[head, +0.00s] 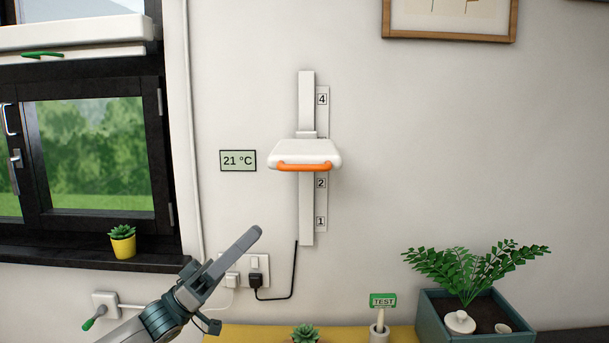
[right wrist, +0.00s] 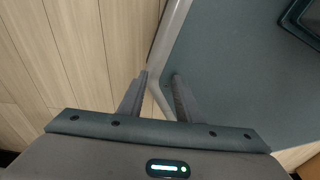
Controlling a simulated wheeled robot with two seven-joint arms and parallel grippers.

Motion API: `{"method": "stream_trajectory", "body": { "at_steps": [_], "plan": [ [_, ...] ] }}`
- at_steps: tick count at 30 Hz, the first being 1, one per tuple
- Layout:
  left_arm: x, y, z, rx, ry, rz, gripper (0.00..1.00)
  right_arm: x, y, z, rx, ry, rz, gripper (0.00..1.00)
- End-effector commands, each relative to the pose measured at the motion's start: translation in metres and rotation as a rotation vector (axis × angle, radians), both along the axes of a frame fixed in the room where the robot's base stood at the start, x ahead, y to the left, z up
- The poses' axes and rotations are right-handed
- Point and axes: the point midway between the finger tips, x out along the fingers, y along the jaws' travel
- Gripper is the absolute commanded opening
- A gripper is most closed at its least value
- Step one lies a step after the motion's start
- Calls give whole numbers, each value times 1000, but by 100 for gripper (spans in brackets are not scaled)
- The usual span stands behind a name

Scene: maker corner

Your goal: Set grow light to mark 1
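The grow light (head: 305,152) is a white lamp head with an orange handle (head: 305,167) on a vertical white rail (head: 306,210) on the wall. It sits between mark 4 (head: 322,99) and mark 2 (head: 321,183), hiding the scale there. Mark 1 (head: 320,221) shows near the rail's bottom. My left gripper (head: 252,236) is below and left of the lamp, apart from the handle, pointing up and right. It shows side-on, so its opening is hidden. My right gripper (right wrist: 159,74) has its fingers apart with nothing held, above a pale edge.
A 21 °C display (head: 238,160) hangs left of the rail. A black plug and cable (head: 292,275) are below it. A planter (head: 478,320), a TEST sign (head: 382,300) and a small succulent (head: 305,333) stand along the bottom. A window (head: 85,155) is at left.

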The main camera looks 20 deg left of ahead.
Motion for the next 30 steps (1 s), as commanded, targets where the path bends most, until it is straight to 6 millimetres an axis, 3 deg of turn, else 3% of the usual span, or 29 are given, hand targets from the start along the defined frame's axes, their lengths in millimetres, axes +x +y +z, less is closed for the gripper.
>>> {"method": "stream_trajectory", "body": {
  "at_steps": [4,17,23,30],
  "plan": [
    [-9,9,19,-14,-38,-48,18,0,0,0,0,0,0,31],
    [-9,9,22,-18,-41,-54,18,0,-2,1,-2,0,1,31],
    [-6,2,31,-18,-43,-54,18,-4,-4,7,-5,8,1,31],
    [5,-19,56,-20,-42,-56,18,-23,-9,21,-15,50,0,31]
  ]
}}
